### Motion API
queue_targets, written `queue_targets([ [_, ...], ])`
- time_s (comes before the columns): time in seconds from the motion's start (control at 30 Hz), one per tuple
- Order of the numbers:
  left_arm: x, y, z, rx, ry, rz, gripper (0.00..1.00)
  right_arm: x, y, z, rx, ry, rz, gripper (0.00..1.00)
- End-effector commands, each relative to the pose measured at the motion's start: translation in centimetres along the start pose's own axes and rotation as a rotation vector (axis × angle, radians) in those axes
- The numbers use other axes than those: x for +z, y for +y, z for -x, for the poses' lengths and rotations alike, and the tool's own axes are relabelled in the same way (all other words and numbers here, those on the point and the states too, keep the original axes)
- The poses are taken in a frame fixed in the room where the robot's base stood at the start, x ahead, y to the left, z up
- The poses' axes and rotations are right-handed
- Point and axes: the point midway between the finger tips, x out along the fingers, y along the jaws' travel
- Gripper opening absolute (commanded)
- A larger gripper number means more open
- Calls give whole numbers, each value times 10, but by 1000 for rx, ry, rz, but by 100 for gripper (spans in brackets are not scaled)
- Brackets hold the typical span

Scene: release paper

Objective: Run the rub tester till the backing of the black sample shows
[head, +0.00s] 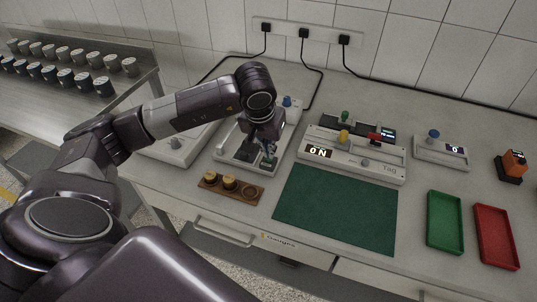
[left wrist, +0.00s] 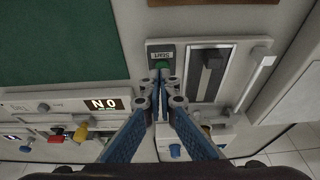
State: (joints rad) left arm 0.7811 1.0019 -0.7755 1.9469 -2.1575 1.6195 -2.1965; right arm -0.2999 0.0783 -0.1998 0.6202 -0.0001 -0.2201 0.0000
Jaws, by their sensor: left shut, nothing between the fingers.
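The rub tester (head: 226,150) is a pale box on the bench, partly hidden behind my left gripper in the head view. In the left wrist view its green Start button (left wrist: 161,55) is beside a dark strip (left wrist: 212,72) in a recess, which I take to be the black sample area. I cannot make out any backing there. My left gripper (head: 268,158) is shut and empty, pointing down at the tester. In the left wrist view its fingertips (left wrist: 162,78) are at the Start button's edge; contact cannot be told. My right gripper is not in view.
A wooden holder (head: 257,193) with brass weights stands in front of the tester. A green mat (head: 335,208) lies clear. The Tag device (head: 345,160) stands behind it. A green tray (head: 445,222) and a red tray (head: 496,237) are at the right.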

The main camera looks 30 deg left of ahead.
Motion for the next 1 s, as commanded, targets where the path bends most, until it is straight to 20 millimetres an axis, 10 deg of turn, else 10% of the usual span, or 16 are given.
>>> queue_targets([
  [1.0,-1,16,58,0,1,0,0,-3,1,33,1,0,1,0],
])
